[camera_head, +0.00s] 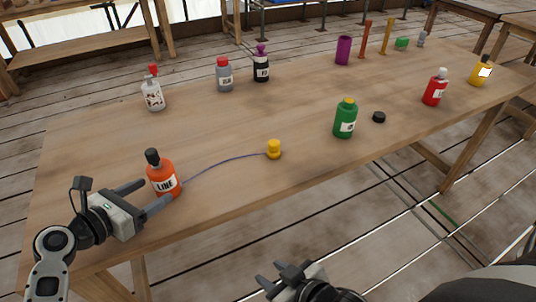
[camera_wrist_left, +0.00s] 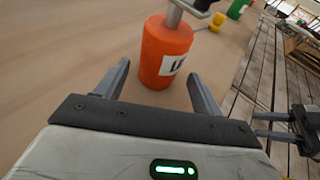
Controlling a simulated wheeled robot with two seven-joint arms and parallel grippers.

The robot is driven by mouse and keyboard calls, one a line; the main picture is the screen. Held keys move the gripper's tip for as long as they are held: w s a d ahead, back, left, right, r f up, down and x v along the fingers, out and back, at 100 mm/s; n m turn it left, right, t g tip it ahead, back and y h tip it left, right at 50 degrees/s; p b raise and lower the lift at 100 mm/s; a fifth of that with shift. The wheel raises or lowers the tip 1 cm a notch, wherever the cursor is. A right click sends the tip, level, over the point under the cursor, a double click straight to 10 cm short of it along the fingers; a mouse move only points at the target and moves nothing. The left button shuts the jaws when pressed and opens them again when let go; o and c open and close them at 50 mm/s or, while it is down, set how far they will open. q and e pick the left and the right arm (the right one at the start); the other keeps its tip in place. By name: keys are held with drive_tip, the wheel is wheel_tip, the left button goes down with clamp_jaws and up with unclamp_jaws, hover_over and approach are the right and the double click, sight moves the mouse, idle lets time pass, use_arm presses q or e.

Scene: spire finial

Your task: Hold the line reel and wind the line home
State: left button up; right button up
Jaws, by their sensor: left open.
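The orange line reel (camera_head: 163,181), labelled LINE with a dark knob on top, stands upright at the near left of the table. In the left wrist view the reel (camera_wrist_left: 165,52) shows a grey metal stem on top. A thin blue line (camera_head: 225,162) runs from it across the table to a small yellow piece (camera_head: 274,149). My left gripper (camera_head: 157,190) is open, its fingertips either side of the reel's near side; I see no firm contact. My right gripper (camera_head: 270,273) is off the table's near edge, fingers apart and empty.
A white bottle (camera_head: 153,95), grey bottle (camera_head: 224,75) and black bottle (camera_head: 261,67) stand behind. Red (camera_head: 434,88) and yellow (camera_head: 480,72) bottles are far right. The table's middle (camera_head: 200,130) is clear.

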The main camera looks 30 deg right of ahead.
sight(155, 189)
use_arm(q)
drive_tip(key=shift+x, duration=2.15)
drive_tip(key=shift+c, duration=0.3)
drive_tip(key=c, duration=0.6)
